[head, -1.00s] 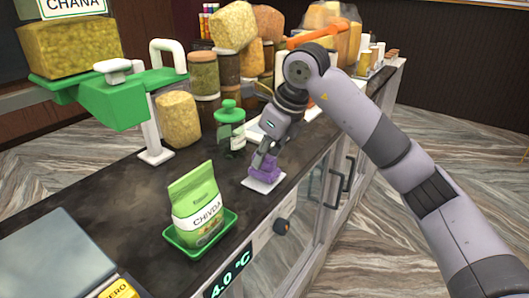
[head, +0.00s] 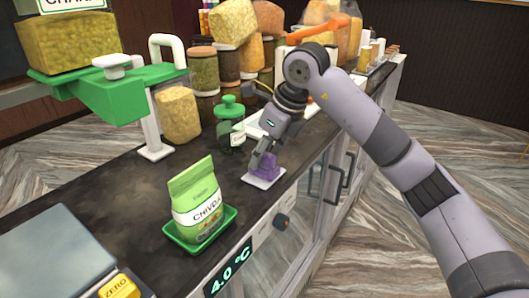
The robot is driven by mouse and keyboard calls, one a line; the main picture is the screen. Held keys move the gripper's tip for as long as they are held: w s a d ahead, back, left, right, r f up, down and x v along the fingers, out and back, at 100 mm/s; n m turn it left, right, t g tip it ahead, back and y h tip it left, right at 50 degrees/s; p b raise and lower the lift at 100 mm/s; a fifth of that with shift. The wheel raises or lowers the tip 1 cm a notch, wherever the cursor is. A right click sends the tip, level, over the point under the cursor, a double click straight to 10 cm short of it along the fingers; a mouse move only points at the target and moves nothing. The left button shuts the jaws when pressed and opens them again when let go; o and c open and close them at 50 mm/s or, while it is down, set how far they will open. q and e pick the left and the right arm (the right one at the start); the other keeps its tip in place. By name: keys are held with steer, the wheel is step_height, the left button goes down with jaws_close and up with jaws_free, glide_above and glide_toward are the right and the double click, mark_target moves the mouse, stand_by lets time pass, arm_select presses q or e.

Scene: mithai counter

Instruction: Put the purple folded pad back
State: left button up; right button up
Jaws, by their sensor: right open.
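The purple folded pad (head: 265,164) stands on a small white square mat (head: 264,179) near the counter's front edge. My right gripper (head: 264,151) is directly above the pad, pointing down, with its fingertips at the pad's top. It is open. The fingers are small in the picture, and I cannot tell whether they touch the pad. My left gripper is not in view.
A green Chivda packet (head: 196,201) stands in a green tray (head: 228,214) left of the mat. A green-lidded jar (head: 230,122) stands close behind the gripper. A green scale (head: 112,96) and a grey scale (head: 60,255) are at left. Dark counter (head: 120,197) between them is clear.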

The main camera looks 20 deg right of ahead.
steer(key=shift+r, duration=0.2)
steer(key=shift+d+r, duration=0.1)
steer(key=shift+r, duration=0.2)
steer(key=b+v, duration=0.2)
steer(key=v, duration=0.9)
steer(key=shift+s, duration=0.15)
